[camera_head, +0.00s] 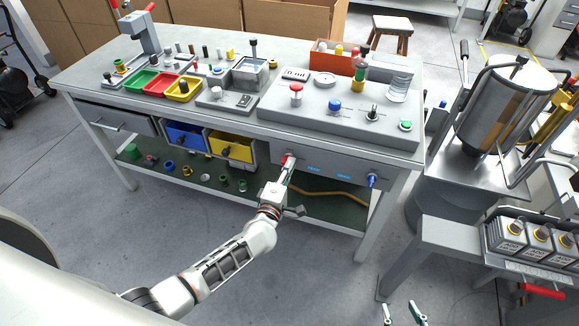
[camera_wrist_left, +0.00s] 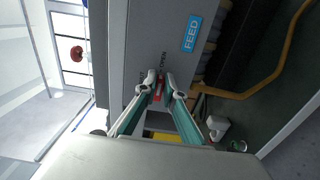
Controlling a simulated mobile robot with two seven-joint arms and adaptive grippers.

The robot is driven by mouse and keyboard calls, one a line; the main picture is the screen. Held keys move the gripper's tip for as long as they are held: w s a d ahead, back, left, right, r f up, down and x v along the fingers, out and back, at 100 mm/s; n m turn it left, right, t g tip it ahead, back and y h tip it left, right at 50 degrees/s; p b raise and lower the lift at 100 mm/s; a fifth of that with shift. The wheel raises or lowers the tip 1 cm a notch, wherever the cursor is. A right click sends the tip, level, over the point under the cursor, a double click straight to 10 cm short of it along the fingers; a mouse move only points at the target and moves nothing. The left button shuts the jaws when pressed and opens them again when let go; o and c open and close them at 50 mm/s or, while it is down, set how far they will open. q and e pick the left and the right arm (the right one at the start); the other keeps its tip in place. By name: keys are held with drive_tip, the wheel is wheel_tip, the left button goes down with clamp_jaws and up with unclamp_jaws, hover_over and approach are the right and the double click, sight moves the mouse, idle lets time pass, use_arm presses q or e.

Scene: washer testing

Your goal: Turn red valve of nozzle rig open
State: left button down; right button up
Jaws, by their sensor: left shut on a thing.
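The red valve (camera_head: 285,159) is on the front panel of the workbench's nozzle rig, left of two small blue labels. My left gripper (camera_head: 288,165) reaches up to it from below. In the left wrist view, the red valve handle (camera_wrist_left: 158,91) sits between the two fingertips (camera_wrist_left: 160,84), and the gripper is shut on it. The word OPEN is printed beside the handle; another marking is partly hidden by a finger. My right gripper (camera_head: 404,314) shows only its fingertips at the bottom edge of the head view, apart and empty.
A blue valve (camera_head: 372,181) is on the same panel at the right. A FEED label (camera_wrist_left: 192,34) and a yellow-orange hose (camera_wrist_left: 270,75) are near the red valve. A lower shelf (camera_head: 325,208) lies under the panel. A metal side table (camera_head: 450,232) stands at the right.

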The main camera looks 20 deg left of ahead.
use_arm(q)
drive_tip(key=shift+f, duration=0.1)
drive_tip(key=c, duration=2.1)
unclamp_jaws()
drive_tip(key=shift+c, duration=0.2)
drive_tip(key=s, duration=1.2)
drive_tip(key=shift+a, duration=0.2)
